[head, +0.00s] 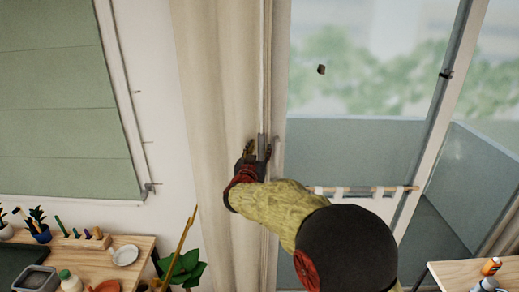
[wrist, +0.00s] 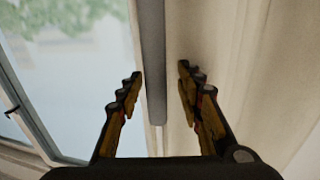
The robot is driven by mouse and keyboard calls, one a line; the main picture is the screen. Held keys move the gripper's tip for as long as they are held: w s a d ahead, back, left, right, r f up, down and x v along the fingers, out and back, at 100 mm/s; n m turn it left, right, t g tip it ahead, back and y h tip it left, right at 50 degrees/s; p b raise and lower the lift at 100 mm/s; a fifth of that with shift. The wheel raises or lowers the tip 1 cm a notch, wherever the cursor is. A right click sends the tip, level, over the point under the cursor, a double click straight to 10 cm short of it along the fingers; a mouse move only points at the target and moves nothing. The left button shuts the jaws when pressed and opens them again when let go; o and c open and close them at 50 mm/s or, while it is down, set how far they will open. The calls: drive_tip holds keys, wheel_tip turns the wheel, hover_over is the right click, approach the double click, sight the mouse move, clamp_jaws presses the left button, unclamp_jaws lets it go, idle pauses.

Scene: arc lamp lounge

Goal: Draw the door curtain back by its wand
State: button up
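The cream door curtain (head: 215,90) hangs in folds beside the glass door in the head view; it fills the right of the wrist view (wrist: 240,60). The wand is a slim grey bar (wrist: 153,60) hanging upright in front of the curtain's edge; its lower end shows in the wrist view. My gripper (head: 258,150) is at the wand's lower part. In the wrist view my gripper (wrist: 160,75) is open, with the wand between the fingers in the picture and a gap on each side. Whether the wand lies at fingertip depth is hard to tell.
The glass door (head: 350,80) is right of the curtain, with a wooden rail (head: 360,189) in front. A leafy plant (head: 183,268) stands low left of the curtain. A cluttered wooden table (head: 145,248) is at lower left, another table (head: 455,275) at lower right.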

drive_tip(key=s+a, duration=0.1)
drive_tip(key=s, duration=1)
drive_tip(key=shift+s+a, duration=0.2)
